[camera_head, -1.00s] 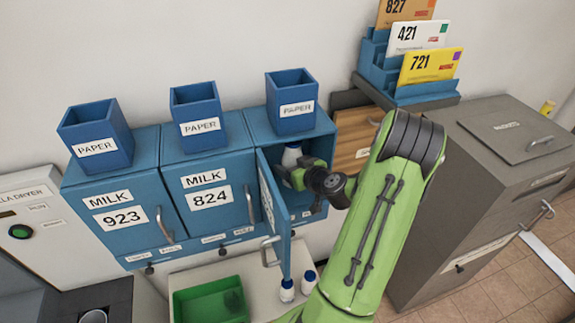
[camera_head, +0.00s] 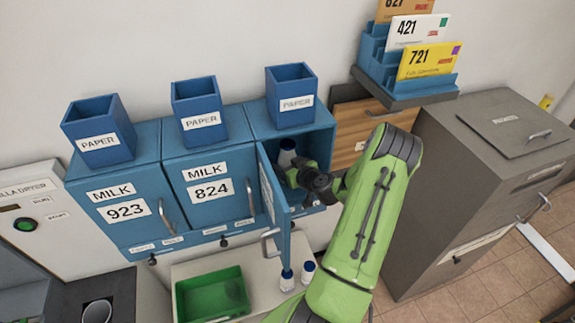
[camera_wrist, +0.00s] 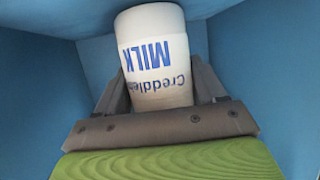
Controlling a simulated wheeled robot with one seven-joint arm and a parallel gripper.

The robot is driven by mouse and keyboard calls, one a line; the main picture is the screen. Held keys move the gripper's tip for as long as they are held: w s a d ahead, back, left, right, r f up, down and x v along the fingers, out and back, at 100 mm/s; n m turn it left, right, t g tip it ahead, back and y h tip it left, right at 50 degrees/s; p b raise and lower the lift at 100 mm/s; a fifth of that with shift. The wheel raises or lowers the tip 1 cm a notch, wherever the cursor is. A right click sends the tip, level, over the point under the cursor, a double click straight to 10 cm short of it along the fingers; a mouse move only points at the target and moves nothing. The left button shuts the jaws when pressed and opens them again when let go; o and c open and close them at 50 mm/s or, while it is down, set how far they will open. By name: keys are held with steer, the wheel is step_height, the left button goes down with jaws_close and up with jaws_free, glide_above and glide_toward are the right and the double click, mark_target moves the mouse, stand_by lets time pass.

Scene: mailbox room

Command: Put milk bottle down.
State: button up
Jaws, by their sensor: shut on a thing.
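A white milk bottle (camera_wrist: 155,65) with blue "MILK" lettering stands between the two fingers of my gripper (camera_wrist: 162,95) in the wrist view, with blue compartment walls around it. In the head view my gripper (camera_head: 291,172) reaches into the open right-hand blue mailbox compartment (camera_head: 322,145). The bottle (camera_head: 287,150) shows there with its dark cap, inside the compartment. My gripper is shut on it. The bottle's base is hidden, so I cannot tell whether it touches the compartment floor.
The open compartment door (camera_head: 273,205) stands just left of my gripper. Two more bottles (camera_head: 287,279) stand on the counter below, beside a green bin (camera_head: 212,295). Closed boxes 923 (camera_head: 125,210) and 824 (camera_head: 210,190) are to the left. A grey cabinet (camera_head: 450,190) stands right.

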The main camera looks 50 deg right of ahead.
steer(key=shift+f, duration=0.1)
steer(key=o, duration=1.1)
steer(key=shift+f, duration=0.1)
steer(key=o, duration=0.4)
steer(key=shift+r, duration=0.3)
steer(key=b+v, duration=0.2)
steer(key=v, duration=1)
